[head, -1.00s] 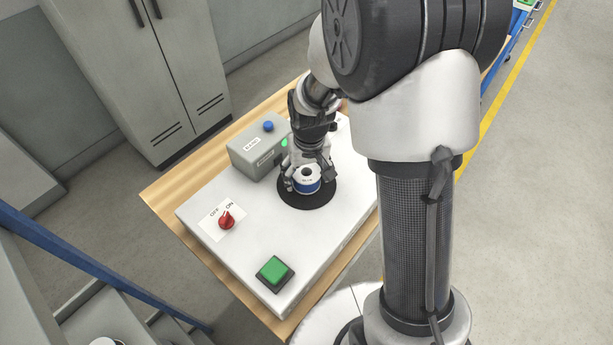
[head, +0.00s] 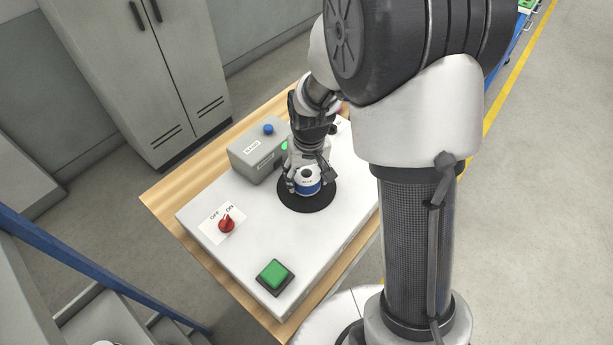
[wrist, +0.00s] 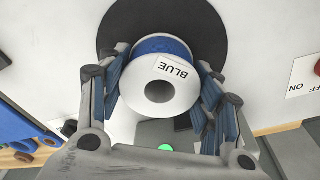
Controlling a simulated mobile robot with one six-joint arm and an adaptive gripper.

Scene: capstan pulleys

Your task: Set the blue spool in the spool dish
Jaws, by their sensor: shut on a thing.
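The blue spool (head: 308,188) has white flanges and a blue middle. It is over the round black dish-like disc (head: 306,207) on the white panel, and I cannot tell whether it touches the disc. My gripper (head: 307,183) comes down from above and is shut on it. In the wrist view the spool's white end (wrist: 160,92) faces me, with its centre hole and a label reading BLUE. The fingers of my gripper (wrist: 160,100) lie on both sides of it. The black disc (wrist: 122,22) shows behind it.
A grey box (head: 256,155) with a blue button (head: 268,129) and a green light stands close behind left of my gripper. A red OFF/ON knob (head: 227,224) and a green square button (head: 274,276) are on the white panel (head: 250,245). A wooden table (head: 165,197) bears the panel.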

